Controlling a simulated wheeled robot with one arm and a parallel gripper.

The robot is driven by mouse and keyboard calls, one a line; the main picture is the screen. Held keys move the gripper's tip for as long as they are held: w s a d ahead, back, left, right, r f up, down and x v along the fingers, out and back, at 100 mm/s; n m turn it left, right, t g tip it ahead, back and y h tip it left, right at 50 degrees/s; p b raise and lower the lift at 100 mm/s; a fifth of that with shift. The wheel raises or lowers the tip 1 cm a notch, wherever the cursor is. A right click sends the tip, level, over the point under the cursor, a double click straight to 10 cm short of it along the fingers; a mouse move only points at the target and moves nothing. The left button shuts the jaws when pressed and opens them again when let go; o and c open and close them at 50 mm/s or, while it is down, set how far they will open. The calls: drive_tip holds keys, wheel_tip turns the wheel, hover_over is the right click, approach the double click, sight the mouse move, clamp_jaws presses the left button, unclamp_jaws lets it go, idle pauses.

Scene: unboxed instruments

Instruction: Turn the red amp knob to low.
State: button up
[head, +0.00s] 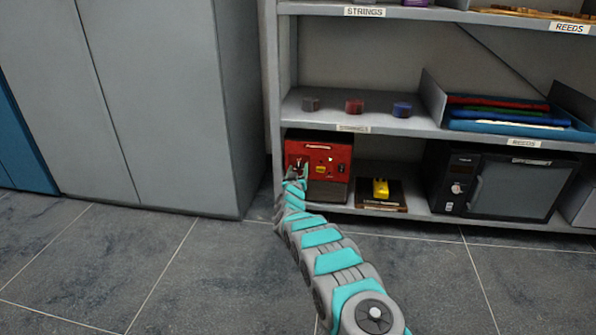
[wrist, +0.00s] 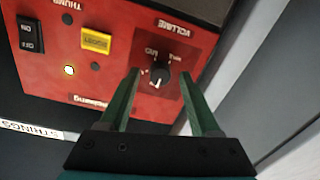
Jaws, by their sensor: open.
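The red amp (head: 335,150) stands on the bottom shelf at the left in the head view. In the wrist view its red front panel (wrist: 115,88) appears upside down. Its knob (wrist: 160,73) is black, under a VOLUME label, with small markings around it and a pale mark near its lower edge in the picture. The exact setting is too small to read. My gripper (wrist: 160,76) is open, with one fingertip on each side of the knob; I cannot tell whether they touch it. In the head view my gripper (head: 296,174) is in front of the amp's left part and hides the knob.
The amp panel also has a yellow BOOST button (wrist: 96,40) and a black on/off switch (wrist: 30,34). A yellow pedal (head: 380,188) sits right of the amp. Farther right is a black oven-like box (head: 512,188). A grey cabinet (head: 150,100) stands left.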

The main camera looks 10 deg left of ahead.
clamp_jaws()
idle(0.5)
